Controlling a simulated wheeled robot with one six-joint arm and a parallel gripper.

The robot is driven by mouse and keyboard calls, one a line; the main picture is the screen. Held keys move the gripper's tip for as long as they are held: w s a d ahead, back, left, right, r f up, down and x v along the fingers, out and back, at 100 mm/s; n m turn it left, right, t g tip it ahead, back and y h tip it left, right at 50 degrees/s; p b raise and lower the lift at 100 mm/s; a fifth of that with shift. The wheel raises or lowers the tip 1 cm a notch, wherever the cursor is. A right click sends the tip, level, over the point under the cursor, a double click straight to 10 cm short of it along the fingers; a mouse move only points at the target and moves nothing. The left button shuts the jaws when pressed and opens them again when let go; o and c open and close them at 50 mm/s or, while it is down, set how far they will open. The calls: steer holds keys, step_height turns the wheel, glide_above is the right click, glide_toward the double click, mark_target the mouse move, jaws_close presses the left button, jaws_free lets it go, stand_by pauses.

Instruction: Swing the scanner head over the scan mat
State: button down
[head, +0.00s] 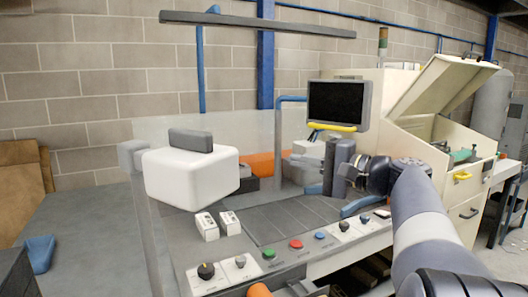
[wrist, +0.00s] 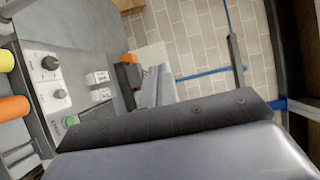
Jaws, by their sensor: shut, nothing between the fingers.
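The scanner head appears to be the white rounded box (head: 190,178) with a dark grey grip block (head: 190,140) on top. It hangs from a grey bracket at the left end of the bench, to the left of the mat. The scan mat appears to be the dark grey ribbed panel (head: 290,222) in the middle of the bench top. My gripper (head: 334,165) is shut and empty above the right rear of the mat, apart from the scanner head. Its fingertips are hard to make out. In the wrist view a large grey body hides the lower part.
A control panel with a black knob (head: 206,271), a green button (head: 268,254) and a red button (head: 295,244) runs along the bench front. A monitor (head: 337,103) stands behind my gripper. A cream machine with a raised lid (head: 440,82) stands at right. Two small white boxes (wrist: 98,86) sit near the panel.

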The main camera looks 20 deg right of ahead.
steer(key=w+a+p, duration=0.3)
steer(key=w+a, duration=0.1)
steer(key=a, duration=0.4)
steer(key=shift+a, duration=0.3)
steer(key=shift+s, duration=0.1)
